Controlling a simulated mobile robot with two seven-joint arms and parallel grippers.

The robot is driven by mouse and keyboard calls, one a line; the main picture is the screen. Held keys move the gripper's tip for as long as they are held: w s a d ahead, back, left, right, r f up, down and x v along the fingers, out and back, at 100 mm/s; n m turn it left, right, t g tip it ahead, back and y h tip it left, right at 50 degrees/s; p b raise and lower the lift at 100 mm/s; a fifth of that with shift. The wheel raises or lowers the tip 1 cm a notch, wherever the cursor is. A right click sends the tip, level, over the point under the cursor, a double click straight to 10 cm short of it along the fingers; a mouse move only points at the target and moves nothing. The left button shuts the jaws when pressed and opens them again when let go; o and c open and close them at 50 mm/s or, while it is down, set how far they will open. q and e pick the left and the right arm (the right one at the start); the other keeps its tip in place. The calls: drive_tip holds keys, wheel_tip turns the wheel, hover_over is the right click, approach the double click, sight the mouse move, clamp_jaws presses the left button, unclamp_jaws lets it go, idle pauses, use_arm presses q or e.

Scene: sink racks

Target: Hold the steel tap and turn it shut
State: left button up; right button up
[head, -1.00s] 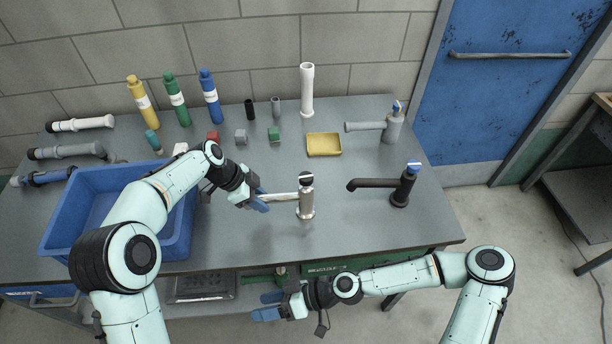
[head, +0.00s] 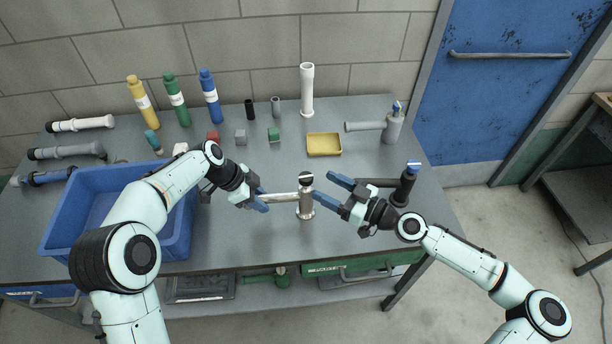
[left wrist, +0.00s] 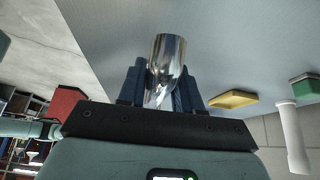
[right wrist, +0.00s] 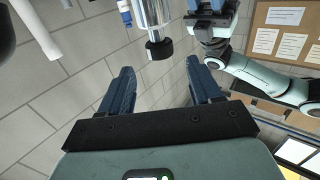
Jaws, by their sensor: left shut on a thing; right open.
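The steel tap (head: 306,207) stands upright on the bench, its spout (head: 281,197) pointing left. Its dark round knob (head: 306,177) with a light bar across it is on top. My left gripper (head: 263,200) is shut on the spout near its end; the shiny spout (left wrist: 167,62) shows between the fingers in the left wrist view. My right gripper (head: 333,191) is open and empty just right of the tap, fingers pointing at it. In the right wrist view the black knob (right wrist: 159,48) is ahead of the open fingers, apart from them.
A yellow tray (head: 324,145) lies behind the steel tap. A blue crate (head: 182,240) is at the left, under my left arm. Several bottles and pipes line the back.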

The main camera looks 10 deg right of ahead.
sight(312, 180)
drive_tip(key=x, duration=0.7)
drive_tip(key=c, duration=0.9)
drive_tip(key=shift+c, duration=0.2)
